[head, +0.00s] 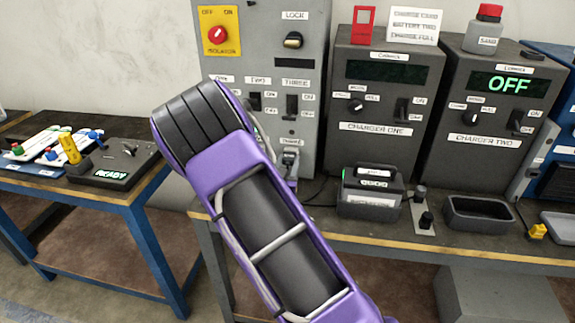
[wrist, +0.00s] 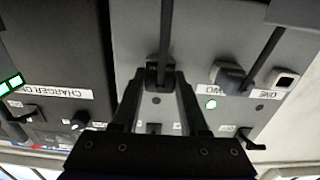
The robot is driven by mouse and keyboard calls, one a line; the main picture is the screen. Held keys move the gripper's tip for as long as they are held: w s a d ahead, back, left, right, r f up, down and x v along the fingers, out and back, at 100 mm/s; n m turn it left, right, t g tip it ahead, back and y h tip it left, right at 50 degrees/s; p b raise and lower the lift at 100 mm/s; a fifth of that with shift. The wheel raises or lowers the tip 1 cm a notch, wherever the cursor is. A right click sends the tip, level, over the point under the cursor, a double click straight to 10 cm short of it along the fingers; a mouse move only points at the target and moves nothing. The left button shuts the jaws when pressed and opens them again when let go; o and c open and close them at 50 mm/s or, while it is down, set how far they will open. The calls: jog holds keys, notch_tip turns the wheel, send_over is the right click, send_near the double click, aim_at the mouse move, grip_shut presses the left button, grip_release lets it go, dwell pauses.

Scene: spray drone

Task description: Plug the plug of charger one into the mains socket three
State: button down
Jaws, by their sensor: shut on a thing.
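In the wrist view, which is upside down, my gripper (wrist: 160,82) is shut on a dark plug (wrist: 158,70). Its cable (wrist: 167,28) runs towards the picture's top. The plug is at the panel (wrist: 130,45) face, in the column beside the one labelled TWO. I cannot tell whether it is seated in socket three, as the fingers and plug hide the opening. In the head view the purple arm covers my gripper; the panel column labelled THREE (head: 297,83) shows just right of the arm. Charger one (head: 385,100) stands right of the panel, its screen dark.
Charger two (head: 490,105) shows OFF. A battery (head: 370,192), a dark tray (head: 478,213) and a yellow plug (head: 538,231) are on the bench. A side table (head: 90,190) stands left.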

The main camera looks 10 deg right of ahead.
jog(key=shift+w+d, duration=0.15)
jog(key=shift+w, duration=0.1)
jog(key=shift+c, duration=1.8)
grip_release()
jog(key=v, duration=1.7)
jog(key=shift+s, duration=0.2)
